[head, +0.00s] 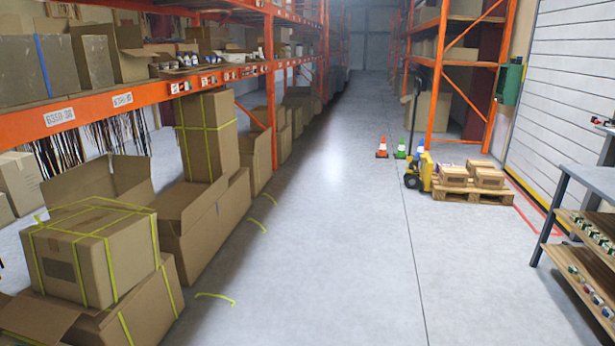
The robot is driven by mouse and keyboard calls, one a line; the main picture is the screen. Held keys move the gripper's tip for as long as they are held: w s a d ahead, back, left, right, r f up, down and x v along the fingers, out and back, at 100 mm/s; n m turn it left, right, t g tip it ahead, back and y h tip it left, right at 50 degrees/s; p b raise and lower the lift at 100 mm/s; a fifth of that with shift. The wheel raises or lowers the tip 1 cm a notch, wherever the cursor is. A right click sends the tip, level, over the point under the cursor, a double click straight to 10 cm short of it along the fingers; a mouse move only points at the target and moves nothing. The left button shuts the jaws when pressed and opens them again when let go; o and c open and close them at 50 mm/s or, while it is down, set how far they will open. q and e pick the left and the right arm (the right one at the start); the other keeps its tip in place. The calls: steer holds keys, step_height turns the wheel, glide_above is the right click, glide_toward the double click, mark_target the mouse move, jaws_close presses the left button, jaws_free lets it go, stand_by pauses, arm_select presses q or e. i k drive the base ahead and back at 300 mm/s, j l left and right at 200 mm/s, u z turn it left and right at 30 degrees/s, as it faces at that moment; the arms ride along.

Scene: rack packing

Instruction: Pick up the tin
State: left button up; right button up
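Several small tin-like items (593,233) stand in a row on the upper wooden shelf of the rack at the right edge. More small items (588,289) stand on its lower wooden shelf. They are too small to tell apart, and I cannot tell which one is the tin. Small can-like items (185,62) also sit on the orange shelf at the upper left. Neither of my grippers is in view.
Cardboard boxes (95,250) line the left side below the orange shelving (130,99). A yellow pallet jack (426,170), a loaded pallet (470,192) and cones (382,148) stand ahead. The middle floor (330,240) is clear.

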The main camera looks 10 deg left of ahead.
mark_target(163, 67)
steer(key=i+u, duration=0.1)
steer(key=i, duration=0.5)
steer(key=i+l+u, duration=0.1)
steer(key=i, duration=0.55)
steer(key=i+l+u, duration=0.1)
steer(key=i, duration=0.5)
steer(key=l, duration=0.1)
